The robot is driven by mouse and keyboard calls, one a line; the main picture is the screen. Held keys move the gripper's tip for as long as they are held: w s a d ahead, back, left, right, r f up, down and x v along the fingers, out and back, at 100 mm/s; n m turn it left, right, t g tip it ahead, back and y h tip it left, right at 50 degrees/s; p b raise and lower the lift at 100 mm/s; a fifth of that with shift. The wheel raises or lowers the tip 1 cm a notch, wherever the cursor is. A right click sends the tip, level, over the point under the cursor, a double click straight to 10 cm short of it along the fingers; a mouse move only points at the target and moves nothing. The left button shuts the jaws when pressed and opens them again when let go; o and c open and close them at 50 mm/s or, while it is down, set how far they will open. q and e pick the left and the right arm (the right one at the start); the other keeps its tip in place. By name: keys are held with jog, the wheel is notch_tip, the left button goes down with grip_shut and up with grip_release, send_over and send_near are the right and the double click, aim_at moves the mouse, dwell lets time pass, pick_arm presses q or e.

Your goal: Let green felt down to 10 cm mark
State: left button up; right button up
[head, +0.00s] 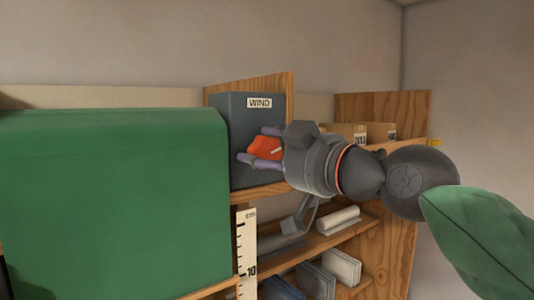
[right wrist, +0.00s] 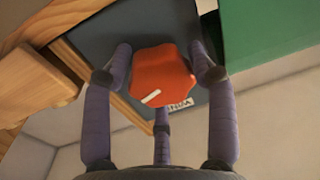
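The green felt (head: 110,200) hangs as a broad sheet at the left of the head view. Its lower right corner is close to level with the 10 mark on the white cm scale (head: 246,240) beside it; I cannot tell the exact match. The red knob (head: 265,148) with a white line is on the dark grey box (head: 222,145) labelled WIND. My right gripper (head: 256,144) has its purple fingers around the knob, and they appear to press on its sides in the right wrist view (right wrist: 160,75). My left gripper is not in view.
A wooden shelf (head: 372,235) below and right of the box holds rolls (head: 338,219) and other pale and dark items. Small boxes (head: 380,133) stand behind my right wrist. A large green leaf (head: 485,235) fills the lower right, close to my arm.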

jog(key=shift+f+b, duration=0.2)
jog(key=shift+b, duration=0.1)
jog(key=o, duration=1.1)
jog(key=shift+o, duration=0.2)
jog(key=shift+r, duration=0.1)
jog(key=shift+s+d, duration=0.35)
jog(key=shift+s, duration=0.05)
jog(key=v, duration=1.1)
